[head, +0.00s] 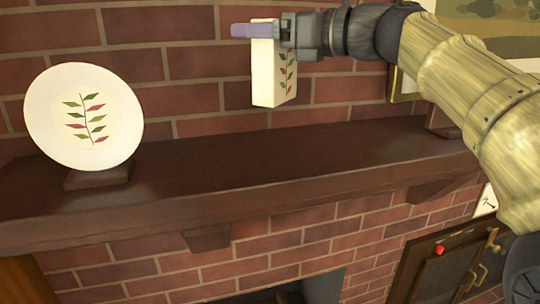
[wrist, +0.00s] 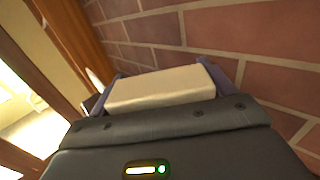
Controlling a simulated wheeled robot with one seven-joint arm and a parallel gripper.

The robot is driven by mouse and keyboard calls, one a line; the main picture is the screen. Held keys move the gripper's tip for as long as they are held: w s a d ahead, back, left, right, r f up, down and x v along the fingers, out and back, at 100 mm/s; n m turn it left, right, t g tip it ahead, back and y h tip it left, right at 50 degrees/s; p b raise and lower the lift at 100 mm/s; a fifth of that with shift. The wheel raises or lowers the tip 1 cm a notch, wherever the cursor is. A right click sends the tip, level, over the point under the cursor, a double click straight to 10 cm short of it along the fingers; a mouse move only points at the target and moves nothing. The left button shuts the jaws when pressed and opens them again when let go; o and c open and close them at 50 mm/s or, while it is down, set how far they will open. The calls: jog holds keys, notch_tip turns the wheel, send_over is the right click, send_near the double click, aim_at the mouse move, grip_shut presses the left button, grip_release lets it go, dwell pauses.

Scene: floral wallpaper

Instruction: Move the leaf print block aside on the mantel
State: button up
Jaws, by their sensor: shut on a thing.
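The leaf print block (head: 266,75) is cream, with green and red leaves on its side. It hangs upright in the air above the mantel (head: 230,165), in front of the brick wall. My gripper (head: 262,30) is shut on its top part, with one purple finger showing across the front. In the wrist view the block's pale end (wrist: 160,88) lies between the two purple fingers of my gripper (wrist: 175,85). The mantel top below the block is bare dark wood, with a clear gap between them.
A white plate (head: 84,105) with a similar leaf print stands on a dark stand (head: 97,175) at the mantel's left. A gold-framed picture (head: 402,88) is on the wall at right, partly behind my arm. The mantel's middle is clear.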

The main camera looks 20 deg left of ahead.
aim_at(266, 92)
notch_tip(266, 92, down, 6)
jog(key=shift+r+b, duration=0.2)
jog(key=shift+b, duration=0.2)
jog(key=shift+f, duration=0.1)
jog(key=shift+w, duration=0.15)
jog(key=shift+f, duration=0.3)
jog(key=f, duration=0.3)
jog(key=shift+s, duration=0.3)
jog(key=shift+f, duration=0.25)
